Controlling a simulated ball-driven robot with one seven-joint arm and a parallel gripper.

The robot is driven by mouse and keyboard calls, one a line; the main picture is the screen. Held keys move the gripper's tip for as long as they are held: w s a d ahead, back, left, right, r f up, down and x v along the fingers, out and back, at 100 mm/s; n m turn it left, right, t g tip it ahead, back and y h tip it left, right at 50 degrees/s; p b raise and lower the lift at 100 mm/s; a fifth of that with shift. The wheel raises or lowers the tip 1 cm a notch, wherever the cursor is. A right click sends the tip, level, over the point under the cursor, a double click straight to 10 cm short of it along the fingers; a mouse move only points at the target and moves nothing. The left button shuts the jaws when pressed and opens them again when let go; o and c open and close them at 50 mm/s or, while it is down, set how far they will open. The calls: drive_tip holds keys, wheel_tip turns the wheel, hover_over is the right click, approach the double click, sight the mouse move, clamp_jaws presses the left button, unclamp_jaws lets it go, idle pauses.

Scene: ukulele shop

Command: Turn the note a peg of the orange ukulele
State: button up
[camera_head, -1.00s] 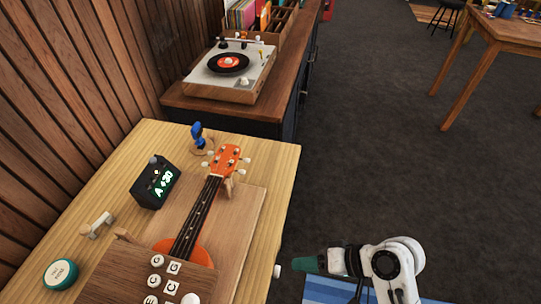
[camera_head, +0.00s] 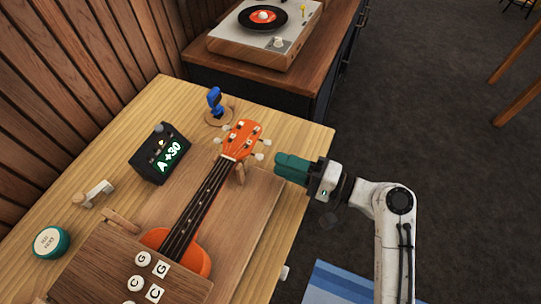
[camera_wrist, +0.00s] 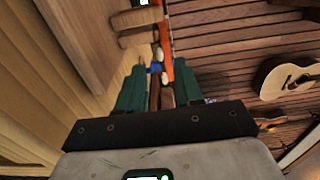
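The orange ukulele (camera_head: 243,138) lies on a wooden board with its headstock toward the far side. White tuning pegs stick out on both sides, two of them on the right edge (camera_head: 266,142); which is the A peg is not marked. The black tuner (camera_head: 160,152) left of the neck reads "A +30". My gripper (camera_head: 277,166), with green fingers, is just right of the headstock, pointing left, apart from the pegs. In the wrist view my gripper (camera_wrist: 160,76) is open, with the orange headstock edge (camera_wrist: 168,50) and pale pegs beyond the gap.
A blue clip-on item (camera_head: 214,100) stands on a round base behind the headstock. A green-rimmed tin (camera_head: 50,242) and a small wooden and white item (camera_head: 95,193) lie at left. Lettered tiles (camera_head: 155,293) sit on a dark board in front. A record player (camera_head: 262,40) stands behind.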

sight(263, 158)
drive_tip(key=shift+x, duration=2.1)
clamp_jaws()
